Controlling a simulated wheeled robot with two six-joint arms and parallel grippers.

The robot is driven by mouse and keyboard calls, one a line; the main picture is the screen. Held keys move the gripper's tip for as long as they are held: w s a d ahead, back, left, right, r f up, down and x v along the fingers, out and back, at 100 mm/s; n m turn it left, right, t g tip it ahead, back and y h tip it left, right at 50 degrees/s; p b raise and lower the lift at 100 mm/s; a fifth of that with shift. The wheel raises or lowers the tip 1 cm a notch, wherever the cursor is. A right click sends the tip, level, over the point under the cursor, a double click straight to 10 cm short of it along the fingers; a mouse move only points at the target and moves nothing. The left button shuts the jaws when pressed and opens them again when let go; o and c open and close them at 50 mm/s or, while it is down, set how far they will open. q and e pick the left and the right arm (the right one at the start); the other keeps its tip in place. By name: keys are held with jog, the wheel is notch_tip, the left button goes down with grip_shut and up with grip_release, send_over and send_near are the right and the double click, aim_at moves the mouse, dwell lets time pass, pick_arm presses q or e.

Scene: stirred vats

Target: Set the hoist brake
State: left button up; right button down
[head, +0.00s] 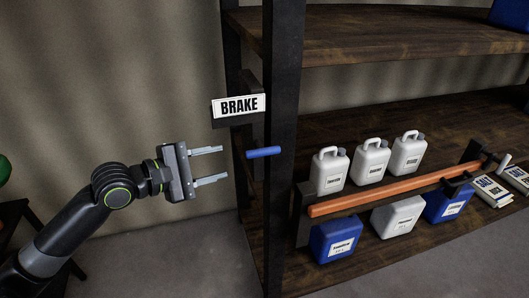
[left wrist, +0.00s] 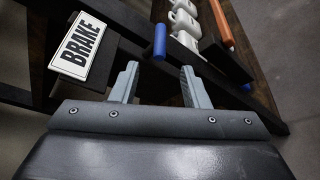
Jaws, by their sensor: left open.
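The brake handle (head: 263,152) is a short blue bar beside a dark shelf post, below a white BRAKE sign (head: 239,105). My left gripper (head: 226,164) is open and empty, its fingers pointing right toward the handle and a little short of it. In the left wrist view the blue handle (left wrist: 160,41) shows beyond the fingertips (left wrist: 160,68), between them in the picture and apart from them. The BRAKE sign (left wrist: 84,46) is at the upper left there. My right gripper is not in view.
A dark shelf post (head: 284,110) stands just right of the handle. The shelf (head: 440,110) holds white jugs (head: 371,158), blue jugs (head: 336,238) and an orange bar (head: 390,191). Free air lies around my left gripper, before a bare wall (head: 150,60).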

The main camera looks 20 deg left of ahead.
aim_at(255, 154)
pick_arm(q)
jog(key=p+x, duration=0.1)
jog(key=x, duration=1.2)
jog(key=shift+w+d+f, duration=0.15)
jog(key=shift+w+d, duration=0.05)
jog(key=shift+w, duration=0.15)
